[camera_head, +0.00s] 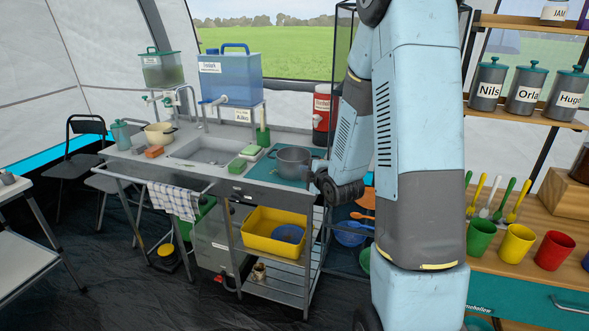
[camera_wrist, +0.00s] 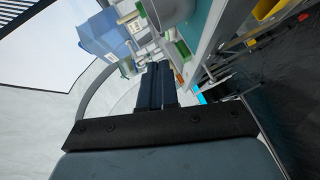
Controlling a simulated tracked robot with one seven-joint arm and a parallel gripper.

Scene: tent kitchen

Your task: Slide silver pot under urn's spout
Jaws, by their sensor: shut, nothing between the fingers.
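The silver pot (camera_head: 293,160) is a grey round pot on the teal mat at the right end of the sink counter, with a handle to its right. Part of a grey pot (camera_wrist: 172,12) also shows at the top of the wrist view. A red labelled container (camera_head: 321,112), which may be the urn, stands behind it to the right, partly hidden by my arm; I cannot make out its spout. My gripper (camera_wrist: 156,68) is shut and empty in the wrist view, apart from the pot.
A blue water tank (camera_head: 231,78) with a tap stands on a raised stand behind the sink (camera_head: 205,151). A green sponge (camera_head: 250,151) lies left of the pot. A yellow tub (camera_head: 274,246) sits on the shelf below. A wooden shelf unit (camera_head: 530,119) with jars stands at the right.

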